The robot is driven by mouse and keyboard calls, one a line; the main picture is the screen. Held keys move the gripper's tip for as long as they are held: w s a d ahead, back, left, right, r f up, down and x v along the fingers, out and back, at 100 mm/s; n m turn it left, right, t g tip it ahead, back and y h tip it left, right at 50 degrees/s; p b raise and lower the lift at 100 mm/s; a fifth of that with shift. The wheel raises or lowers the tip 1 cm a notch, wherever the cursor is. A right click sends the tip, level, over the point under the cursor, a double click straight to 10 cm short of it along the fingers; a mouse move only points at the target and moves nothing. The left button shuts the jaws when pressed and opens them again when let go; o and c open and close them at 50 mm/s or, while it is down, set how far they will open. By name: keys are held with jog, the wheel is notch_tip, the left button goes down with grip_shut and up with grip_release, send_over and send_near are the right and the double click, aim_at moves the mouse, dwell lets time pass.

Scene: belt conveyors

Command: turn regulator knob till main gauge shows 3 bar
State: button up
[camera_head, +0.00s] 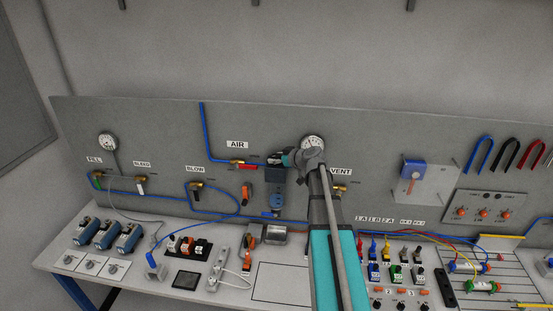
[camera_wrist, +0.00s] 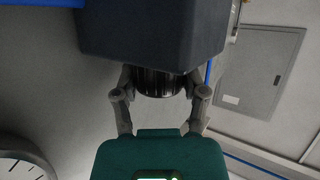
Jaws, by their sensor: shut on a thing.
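The regulator knob (camera_wrist: 158,84) is black and ribbed in the wrist view, directly against a dark regulator body (camera_wrist: 150,30). My gripper (camera_wrist: 160,94) is shut on it, with one finger on each side. In the head view my gripper (camera_head: 282,157) is at the regulator (camera_head: 276,180) on the wall panel, and its arm hides part of that area. The main gauge (camera_head: 313,143) is a round white dial just right of the gripper; its needle is too small to read. A dial (camera_wrist: 18,160) is cut off at the wrist view's lower left.
A red-handled AIR valve (camera_head: 243,163) and blue hose sit left of the regulator. A VENT valve (camera_head: 340,186) is just right of my arm. A smaller gauge (camera_head: 107,143) is far left. The bench below (camera_head: 150,276) carries cylinders, switches and connectors.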

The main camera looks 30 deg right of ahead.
dwell(0.3)
jog(key=o, duration=1.2)
jog(key=shift+c, duration=0.2)
jog(key=shift+w+d+n+y, duration=0.1)
jog(key=shift+n+y, duration=0.2)
jog(key=shift+y, duration=0.1)
jog(key=p+v, duration=0.5)
jog(key=v, duration=0.9)
jog(key=shift+r, duration=0.15)
